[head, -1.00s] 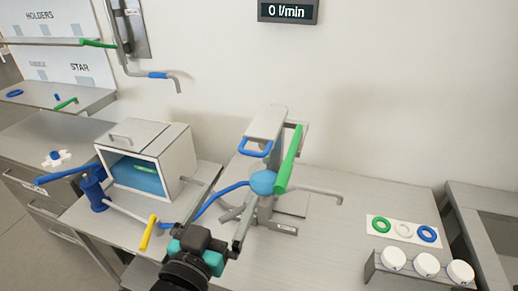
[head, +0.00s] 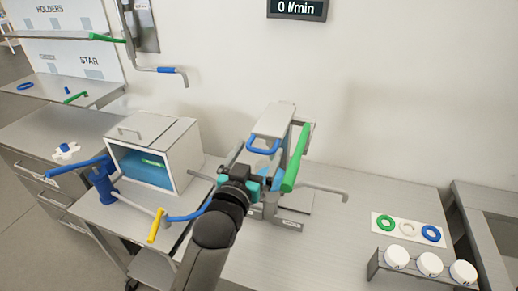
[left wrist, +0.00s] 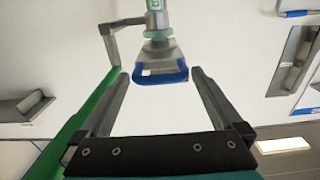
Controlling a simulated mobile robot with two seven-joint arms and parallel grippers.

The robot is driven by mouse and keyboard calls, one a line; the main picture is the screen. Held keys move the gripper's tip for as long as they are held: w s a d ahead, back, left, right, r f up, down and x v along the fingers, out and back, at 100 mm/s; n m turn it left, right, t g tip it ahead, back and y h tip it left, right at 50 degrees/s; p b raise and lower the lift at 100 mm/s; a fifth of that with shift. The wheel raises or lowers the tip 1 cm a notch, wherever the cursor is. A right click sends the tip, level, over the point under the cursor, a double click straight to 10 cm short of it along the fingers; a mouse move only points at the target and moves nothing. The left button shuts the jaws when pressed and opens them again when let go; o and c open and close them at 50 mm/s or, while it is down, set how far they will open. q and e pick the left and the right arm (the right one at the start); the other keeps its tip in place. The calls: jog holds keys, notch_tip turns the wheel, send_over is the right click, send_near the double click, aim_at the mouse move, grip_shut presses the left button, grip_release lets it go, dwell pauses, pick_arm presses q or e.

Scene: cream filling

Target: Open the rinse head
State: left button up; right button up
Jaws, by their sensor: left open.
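A grey bench machine (head: 273,122) has a blue loop handle (head: 263,148) on its head and a long green lever (head: 296,160) on its right side. I cannot tell for sure which part is the rinse head. My left gripper (head: 256,163) is open and empty in front of the machine, below the blue handle, and hides its lower middle. In the left wrist view the blue handle (left wrist: 160,76) shows beyond and between the open fingertips (left wrist: 153,72). The green lever (left wrist: 85,125) runs along the left finger there; contact cannot be told. My right gripper is not in view.
A white box (head: 157,150) with a blue inside and a blue pump (head: 103,185) stand on the left. Coloured rings (head: 408,228) and white round pieces (head: 430,264) lie at the right. A wall display (head: 297,9) reads 0 l/min.

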pick_arm(q)
jog(key=shift+w+d, duration=0.15)
jog(key=shift+w, duration=0.35)
jog(key=shift+c, duration=0.2)
grip_shut()
dwell(0.4)
